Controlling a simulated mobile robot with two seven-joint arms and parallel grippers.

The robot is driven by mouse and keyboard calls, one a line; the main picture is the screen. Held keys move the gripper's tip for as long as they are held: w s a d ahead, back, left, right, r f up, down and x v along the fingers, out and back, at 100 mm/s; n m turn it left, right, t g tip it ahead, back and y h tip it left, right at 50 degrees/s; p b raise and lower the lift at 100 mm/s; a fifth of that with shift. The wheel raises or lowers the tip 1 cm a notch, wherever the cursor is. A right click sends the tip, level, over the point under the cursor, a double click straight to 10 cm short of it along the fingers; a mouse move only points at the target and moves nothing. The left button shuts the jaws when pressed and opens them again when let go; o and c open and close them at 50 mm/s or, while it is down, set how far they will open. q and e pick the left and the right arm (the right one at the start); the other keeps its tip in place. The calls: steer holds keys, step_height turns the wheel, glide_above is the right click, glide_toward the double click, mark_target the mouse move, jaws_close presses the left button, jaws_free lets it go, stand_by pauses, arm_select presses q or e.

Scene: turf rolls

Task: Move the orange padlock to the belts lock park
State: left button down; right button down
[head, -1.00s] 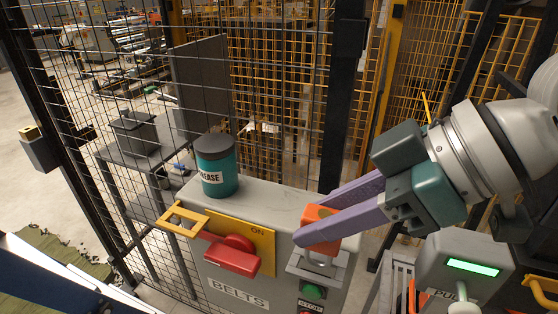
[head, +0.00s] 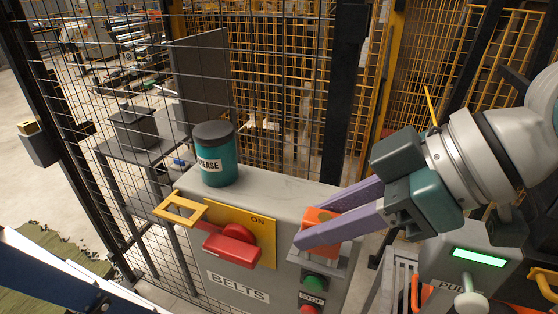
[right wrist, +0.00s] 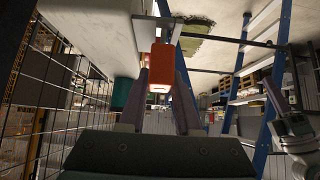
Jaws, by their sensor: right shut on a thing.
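The orange padlock (head: 320,217) is between the purple fingers of my right gripper (head: 309,222), which is shut on it. It is at the right end of the grey belts box (head: 222,265), in front of a grey bracket (head: 305,257) above the green button. Its shackle is hidden in the head view, and I cannot tell whether it touches the bracket. The right wrist view shows the padlock (right wrist: 160,65) between the fingertips, beside the pale box. Which part is the belts lock park is not readable. My left gripper seems to show, small and dark, in the right wrist view (right wrist: 284,95).
A teal grease jar (head: 216,165) stands on the box. A red switch handle (head: 232,246) on a yellow plate (head: 262,235) is on its front. Wire fence lies behind. A grey unit with a green display (head: 478,258) stands at right.

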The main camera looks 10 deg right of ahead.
steer(key=shift+f+b, duration=0.5)
steer(key=shift+f, duration=0.25)
steer(key=c, duration=0.5)
jaws_free()
steer(key=shift+b+v, duration=0.9)
steer(key=shift+v, duration=4.1)
